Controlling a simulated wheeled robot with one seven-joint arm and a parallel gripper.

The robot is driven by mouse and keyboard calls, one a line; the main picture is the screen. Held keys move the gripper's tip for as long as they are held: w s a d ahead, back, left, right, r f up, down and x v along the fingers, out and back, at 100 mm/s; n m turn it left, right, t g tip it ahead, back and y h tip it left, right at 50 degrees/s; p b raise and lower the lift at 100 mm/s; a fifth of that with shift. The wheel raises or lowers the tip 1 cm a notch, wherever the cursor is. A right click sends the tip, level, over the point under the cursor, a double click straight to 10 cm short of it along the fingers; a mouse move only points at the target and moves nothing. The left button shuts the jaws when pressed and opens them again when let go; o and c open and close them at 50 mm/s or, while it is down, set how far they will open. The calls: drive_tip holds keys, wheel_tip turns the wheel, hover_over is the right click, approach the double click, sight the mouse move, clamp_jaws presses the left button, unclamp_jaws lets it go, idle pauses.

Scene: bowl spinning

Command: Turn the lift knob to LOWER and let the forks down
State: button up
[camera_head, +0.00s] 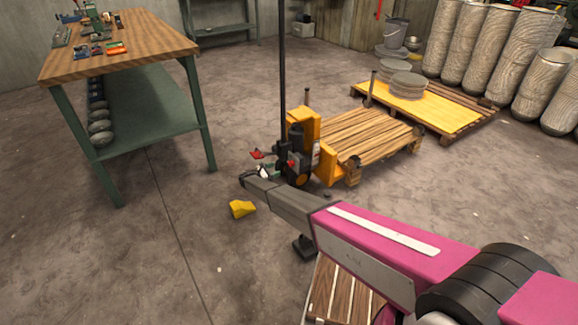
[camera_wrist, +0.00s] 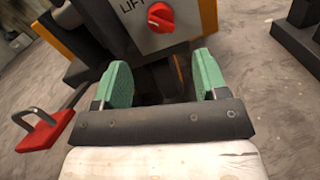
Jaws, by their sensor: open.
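The lift knob (camera_wrist: 160,17) is red with a pale pointer and sits on a light panel marked "LIFT" in the wrist view. My gripper (camera_wrist: 160,75) is open, its two green fingers apart and empty, just below the knob in that view. The knob is not between the fingertips. Any LOWER marking is out of view or too small to read. In the head view the yellow pallet truck (camera_head: 303,125) stands mid-floor, with a wooden pallet (camera_head: 372,135) at its fork end. The forks are hidden by the pallet. My arm covers part of the truck's near side.
A red padlock-like piece (camera_wrist: 45,132) is left of my gripper. A yellow block (camera_head: 242,208) lies on the floor. A workbench (camera_head: 125,40) stands left; a yellow-topped pallet (camera_head: 440,108) with round slabs stands right. Floor between bench and truck is mostly clear.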

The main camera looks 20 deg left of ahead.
sight(289, 163)
drive_tip(key=x, duration=1)
drive_tip(key=c, duration=0.9)
